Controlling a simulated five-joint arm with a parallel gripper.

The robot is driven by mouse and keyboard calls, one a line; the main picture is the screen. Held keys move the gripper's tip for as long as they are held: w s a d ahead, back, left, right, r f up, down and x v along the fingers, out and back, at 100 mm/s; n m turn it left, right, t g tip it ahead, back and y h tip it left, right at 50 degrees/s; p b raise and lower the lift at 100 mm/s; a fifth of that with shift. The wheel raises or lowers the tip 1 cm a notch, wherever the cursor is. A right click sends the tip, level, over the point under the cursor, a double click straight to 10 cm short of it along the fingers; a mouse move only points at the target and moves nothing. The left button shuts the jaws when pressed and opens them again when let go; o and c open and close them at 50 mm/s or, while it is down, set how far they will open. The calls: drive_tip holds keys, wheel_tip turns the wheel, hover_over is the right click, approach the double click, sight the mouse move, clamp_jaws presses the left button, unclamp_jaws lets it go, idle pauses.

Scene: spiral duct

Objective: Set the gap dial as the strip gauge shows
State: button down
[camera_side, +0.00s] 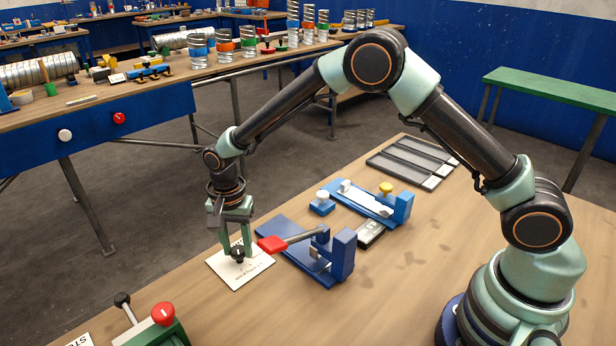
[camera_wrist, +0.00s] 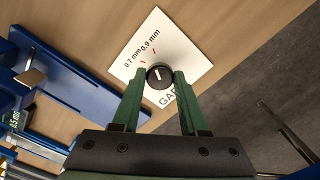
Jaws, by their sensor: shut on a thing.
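The gap dial is a black knob (camera_wrist: 159,76) on a white card (camera_wrist: 190,62) marked 0.7 mm and 0.9 mm, with red ticks. A short pale line shows on the knob; I cannot tell which tick it meets. The knob also shows in the side view (camera_side: 237,254). My gripper (camera_side: 236,250) points down over the card with its green fingers shut on the knob; they also show in the wrist view (camera_wrist: 155,76). A small lit display (camera_wrist: 14,118) shows at the left edge of the wrist view; its figures are too small to read surely.
A blue fixture (camera_side: 342,256) with a red-handled lever (camera_side: 272,244) stands close right of the card. Behind it is another blue fixture (camera_side: 402,207) with a yellow knob. Grey trays (camera_side: 412,160) lie farther back. A green box with a red button (camera_side: 163,313) is at the front.

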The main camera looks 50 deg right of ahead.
drive_tip(key=n, duration=0.9)
drive_tip(key=shift+n, duration=0.3)
drive_tip(key=n, duration=0.5)
drive_tip(key=shift+n, duration=2.5)
drive_tip(key=shift+c, duration=2.2)
unclamp_jaws()
